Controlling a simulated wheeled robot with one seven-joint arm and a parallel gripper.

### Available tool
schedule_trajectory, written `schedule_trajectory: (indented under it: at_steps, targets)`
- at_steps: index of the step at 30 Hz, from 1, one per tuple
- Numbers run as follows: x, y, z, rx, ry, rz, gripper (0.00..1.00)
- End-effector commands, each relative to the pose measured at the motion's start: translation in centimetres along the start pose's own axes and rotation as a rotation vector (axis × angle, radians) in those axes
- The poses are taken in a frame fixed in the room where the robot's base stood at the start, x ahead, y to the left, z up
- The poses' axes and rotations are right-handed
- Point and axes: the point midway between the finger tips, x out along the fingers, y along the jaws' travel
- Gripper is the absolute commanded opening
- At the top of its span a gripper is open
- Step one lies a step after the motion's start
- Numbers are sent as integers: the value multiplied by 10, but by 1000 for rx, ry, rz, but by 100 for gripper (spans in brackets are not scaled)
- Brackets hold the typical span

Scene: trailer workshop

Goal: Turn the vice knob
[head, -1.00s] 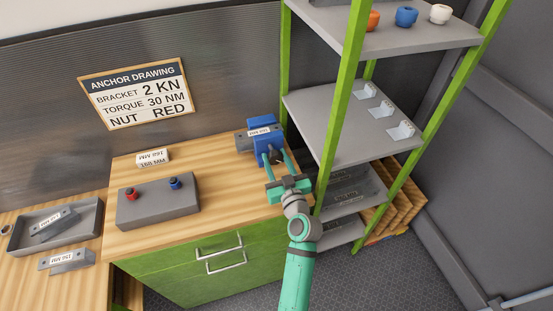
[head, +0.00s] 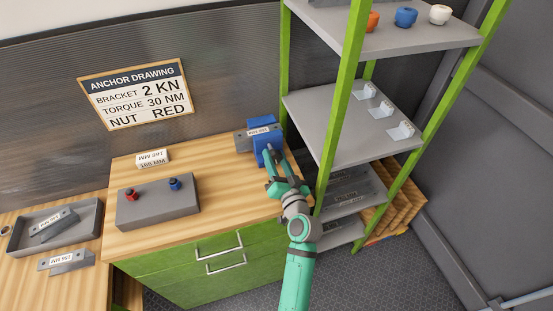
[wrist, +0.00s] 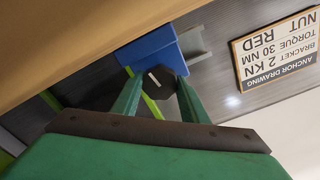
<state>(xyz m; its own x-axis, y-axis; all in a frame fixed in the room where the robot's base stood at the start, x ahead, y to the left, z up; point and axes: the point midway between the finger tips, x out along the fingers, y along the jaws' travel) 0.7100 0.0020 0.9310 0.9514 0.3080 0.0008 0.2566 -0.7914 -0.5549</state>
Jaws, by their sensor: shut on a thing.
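The blue vice (head: 266,128) stands at the back right of the wooden worktop, with a labelled grey part (head: 248,141) in it. Its dark knob (wrist: 156,80) shows in the wrist view, with a white mark on its face, in front of the vice's blue body (wrist: 150,50). My gripper (head: 272,158) reaches the vice from the front. In the wrist view, my gripper's two green fingers (wrist: 158,92) are shut on the knob, one on each side. In the head view the fingers mostly hide the knob.
A green-framed shelf unit (head: 338,120) stands close to the right of my arm. A grey box with red and blue knobs (head: 158,205) and a white labelled block (head: 152,158) are on the worktop. A sign (head: 138,93) hangs on the wall.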

Motion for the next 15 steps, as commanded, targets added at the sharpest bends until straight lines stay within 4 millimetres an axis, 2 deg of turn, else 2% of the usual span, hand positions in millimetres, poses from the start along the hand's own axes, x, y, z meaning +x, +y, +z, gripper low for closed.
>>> schedule_trajectory:
  at_steps: [13,14,15]
  targets:
    - [0,2,0,9,1,4,18]
    - [0,2,0,9,1,4,45]
    - [0,2,0,9,1,3,54]
